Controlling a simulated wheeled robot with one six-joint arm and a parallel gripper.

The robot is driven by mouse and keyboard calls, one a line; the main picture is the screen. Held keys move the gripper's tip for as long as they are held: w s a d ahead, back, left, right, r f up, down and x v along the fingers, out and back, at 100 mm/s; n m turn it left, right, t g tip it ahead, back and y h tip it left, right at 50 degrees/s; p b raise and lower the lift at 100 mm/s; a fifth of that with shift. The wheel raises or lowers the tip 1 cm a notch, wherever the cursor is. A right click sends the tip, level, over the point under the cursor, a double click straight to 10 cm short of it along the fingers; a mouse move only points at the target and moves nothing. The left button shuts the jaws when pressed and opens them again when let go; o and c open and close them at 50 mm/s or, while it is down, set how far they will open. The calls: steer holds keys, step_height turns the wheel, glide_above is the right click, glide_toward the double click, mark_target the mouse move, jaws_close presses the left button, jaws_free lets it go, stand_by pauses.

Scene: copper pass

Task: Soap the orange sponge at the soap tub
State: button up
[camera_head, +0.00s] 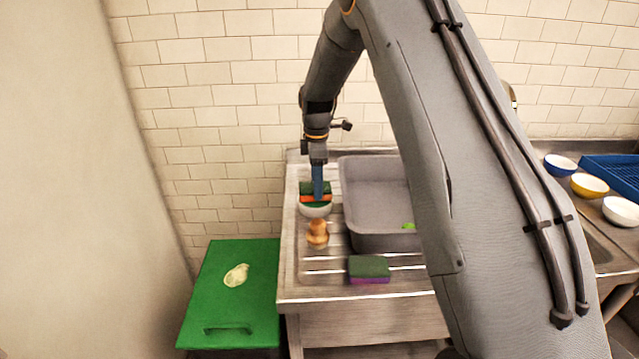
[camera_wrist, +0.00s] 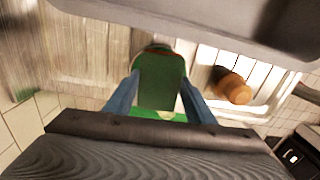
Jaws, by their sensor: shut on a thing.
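My gripper (camera_head: 318,182) is shut on the orange sponge (camera_head: 307,198), which has a dark green top and an orange lower layer. In the wrist view the green face of the sponge (camera_wrist: 160,80) sits between the two blue fingers. The sponge is right above a small white round tub (camera_head: 315,210), which looks like the soap tub, on the left of the drainboard. I cannot tell whether the sponge touches what is inside. The tub's inside is hidden by the sponge.
A wooden-handled brush (camera_head: 317,233) stands just in front of the tub. A green and purple sponge (camera_head: 369,268) lies near the front edge. A grey basin (camera_head: 375,200) is to the right. A green board (camera_head: 235,305) is at left; bowls (camera_head: 589,185) stand far right.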

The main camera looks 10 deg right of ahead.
steer(key=shift+f, duration=0.45)
stand_by(1.1)
steer(key=shift+r, duration=0.1)
steer(key=shift+r+p, duration=1.45)
steer(key=shift+r, duration=2.05)
steer(key=shift+d, duration=0.1)
